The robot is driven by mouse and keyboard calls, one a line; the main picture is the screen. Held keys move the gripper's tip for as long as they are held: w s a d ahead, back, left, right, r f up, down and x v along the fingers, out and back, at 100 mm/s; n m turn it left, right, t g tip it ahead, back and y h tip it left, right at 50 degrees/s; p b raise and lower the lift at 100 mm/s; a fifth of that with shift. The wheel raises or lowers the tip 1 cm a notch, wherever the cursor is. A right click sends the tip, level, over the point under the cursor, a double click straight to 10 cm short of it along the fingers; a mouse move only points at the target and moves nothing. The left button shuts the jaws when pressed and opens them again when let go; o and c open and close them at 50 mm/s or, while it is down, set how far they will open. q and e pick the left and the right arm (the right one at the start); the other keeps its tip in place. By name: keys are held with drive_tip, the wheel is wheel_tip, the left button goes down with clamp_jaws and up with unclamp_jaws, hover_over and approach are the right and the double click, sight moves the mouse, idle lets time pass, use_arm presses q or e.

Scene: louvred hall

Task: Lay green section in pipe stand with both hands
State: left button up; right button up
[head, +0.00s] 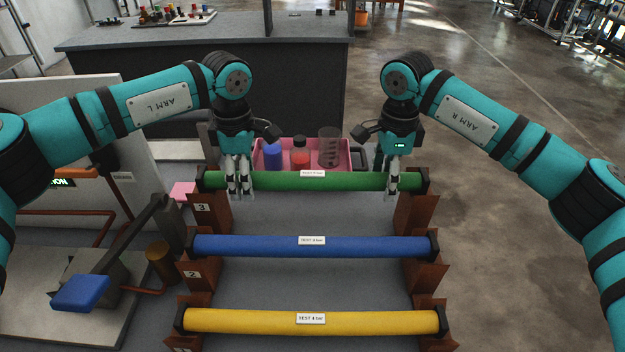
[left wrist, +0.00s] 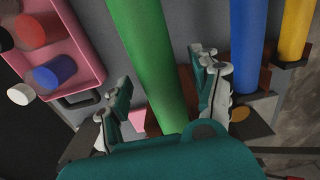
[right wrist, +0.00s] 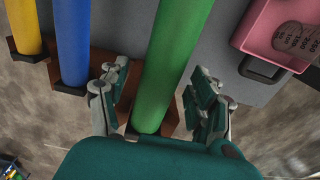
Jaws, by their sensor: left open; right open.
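The green section (head: 340,181) lies across the top level of the brown pipe stand (head: 209,215), at the level marked 3, with a black cap at each end. My left gripper (head: 241,190) is open, its fingers on either side of the green pipe near its left end. My right gripper (head: 392,188) is open around the pipe near its right end. The left wrist view shows the green pipe (left wrist: 148,60) between the spread fingers. The right wrist view shows the pipe (right wrist: 172,70) between open fingers too. I cannot tell whether any finger touches it.
A blue pipe (head: 270,246) and a yellow pipe (head: 260,321) lie on the nearer stand levels. A blue-handled lever (head: 82,293) stands at left.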

use_arm(q)
clamp_jaws()
use_arm(e)
clamp_jaws()
use_arm(q)
drive_tip(key=shift+r, duration=0.1)
use_arm(e)
drive_tip(key=shift+r, duration=0.1)
